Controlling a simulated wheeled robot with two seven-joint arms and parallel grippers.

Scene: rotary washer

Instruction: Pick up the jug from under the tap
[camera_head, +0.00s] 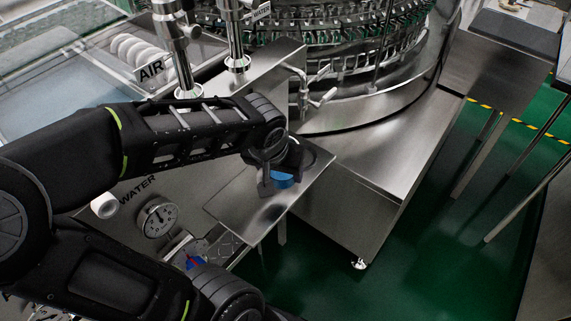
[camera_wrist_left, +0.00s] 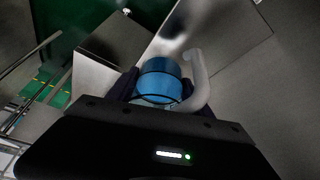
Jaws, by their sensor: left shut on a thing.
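The jug shows as a small blue patch (camera_head: 282,180) in the head view, mostly hidden by my left gripper (camera_head: 279,170). In the left wrist view the jug (camera_wrist_left: 160,80) is a blue round body with a pale curved handle at its right. The dark fingers of my left gripper (camera_wrist_left: 157,88) are shut on it, one on each side. The jug is over the flat metal shelf (camera_head: 302,168); I cannot tell whether it touches it. The tap (camera_head: 318,92) is behind and above the gripper in the head view. My right gripper is not in view.
The round steel washer (camera_head: 370,95) stands behind the shelf. Steel posts (camera_head: 235,40) and a plate marked AIR (camera_head: 151,68) are at upper left. A pressure gauge (camera_head: 157,217) is at lower left. Green floor (camera_head: 400,260) is open at lower right.

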